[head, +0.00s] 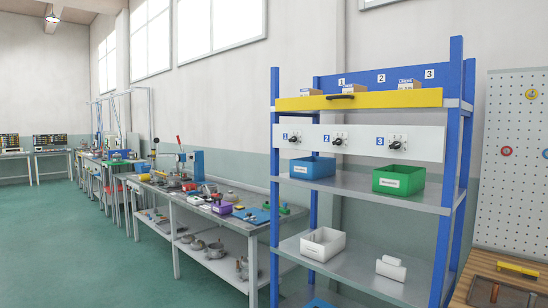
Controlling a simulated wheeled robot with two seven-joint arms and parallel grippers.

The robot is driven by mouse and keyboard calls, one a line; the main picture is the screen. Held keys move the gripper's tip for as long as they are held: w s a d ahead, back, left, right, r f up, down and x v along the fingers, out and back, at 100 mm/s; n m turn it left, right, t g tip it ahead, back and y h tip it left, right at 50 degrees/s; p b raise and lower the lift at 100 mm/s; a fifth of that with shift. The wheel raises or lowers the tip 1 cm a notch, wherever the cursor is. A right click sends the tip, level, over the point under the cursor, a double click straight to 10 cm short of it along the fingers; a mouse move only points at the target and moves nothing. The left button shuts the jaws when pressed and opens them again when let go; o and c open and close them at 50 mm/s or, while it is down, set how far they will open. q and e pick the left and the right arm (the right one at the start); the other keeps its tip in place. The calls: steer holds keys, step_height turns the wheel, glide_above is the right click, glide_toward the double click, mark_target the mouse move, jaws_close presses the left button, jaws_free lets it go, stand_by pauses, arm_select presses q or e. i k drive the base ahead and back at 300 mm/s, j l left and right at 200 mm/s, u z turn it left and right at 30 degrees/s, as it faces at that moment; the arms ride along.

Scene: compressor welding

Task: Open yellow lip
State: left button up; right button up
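A long yellow lip (400,98) runs across the front of the top level of a blue-framed rack. It has a black handle (340,97) near its middle-left. Above and behind it, several small brown boxes (355,89) show over its edge, in front of a blue back panel (420,76) numbered 1, 2 and 3. The lower parts of the boxes are hidden by the yellow lip. Neither of my grippers shows in the head view.
Below the lip is a white panel (365,139) with black rotary switches. Blue (312,167), green (398,180) and white bins (323,244) stand on the rack's shelves. Workbenches (187,200) line the wall to the left. A pegboard (515,150) is at right. The green floor (90,255) at left is clear.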

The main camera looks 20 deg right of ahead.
mark_target(432, 98)
steer(key=i+z, duration=0.2)
steer(key=i, duration=0.25)
steer(key=i+j+z, duration=0.2)
steer(key=i, duration=0.25)
steer(key=i+j+z, duration=0.15)
steer(key=i, duration=0.25)
